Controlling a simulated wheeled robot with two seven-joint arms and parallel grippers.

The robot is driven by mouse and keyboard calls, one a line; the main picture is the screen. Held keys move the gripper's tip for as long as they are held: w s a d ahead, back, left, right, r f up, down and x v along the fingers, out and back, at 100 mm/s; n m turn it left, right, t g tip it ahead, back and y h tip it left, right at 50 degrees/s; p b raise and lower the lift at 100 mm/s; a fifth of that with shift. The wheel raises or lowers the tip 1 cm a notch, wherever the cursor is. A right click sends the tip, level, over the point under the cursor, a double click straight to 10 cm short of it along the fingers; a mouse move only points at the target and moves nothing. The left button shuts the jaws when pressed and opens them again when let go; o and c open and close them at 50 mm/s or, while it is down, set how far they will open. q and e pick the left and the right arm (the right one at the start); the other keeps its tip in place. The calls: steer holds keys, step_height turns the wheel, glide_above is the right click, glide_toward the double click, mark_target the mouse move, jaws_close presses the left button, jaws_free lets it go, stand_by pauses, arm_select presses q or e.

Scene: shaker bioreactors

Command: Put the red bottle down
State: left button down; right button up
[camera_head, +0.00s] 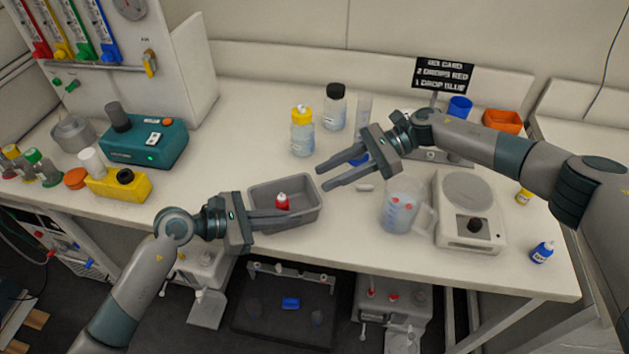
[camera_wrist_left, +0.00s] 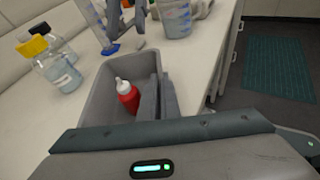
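The red bottle (camera_head: 282,202), with a white tip, stands inside the grey tray (camera_head: 315,211); it also shows in the left wrist view (camera_wrist_left: 128,97). My left gripper (camera_head: 287,217) reaches into the tray from the left. Its two fingers (camera_wrist_left: 158,95) lie close together with nothing seen between them. In the wrist view they are just right of the bottle, not around it. Whether they touch it I cannot tell. My right gripper (camera_head: 322,177) is open and empty, above the table to the right of the tray.
A measuring jug (camera_head: 400,205) and a white scale-like device (camera_head: 467,222) stand right of the tray. A yellow-capped bottle (camera_head: 302,135) and a black-capped bottle (camera_head: 335,108) stand behind it. A blue bottle (camera_head: 542,252) is near the right edge.

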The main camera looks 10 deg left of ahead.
stand_by(0.3)
arm_select(q)
steer(key=c, duration=1.9)
jaws_free()
steer(key=shift+s+a, duration=0.1)
steer(key=shift+a, duration=0.05)
steer(key=v, duration=1.1)
steer(key=shift+s+a+r, duration=0.15)
steer(key=shift+a+r, duration=0.05)
steer(key=shift+a, duration=0.1)
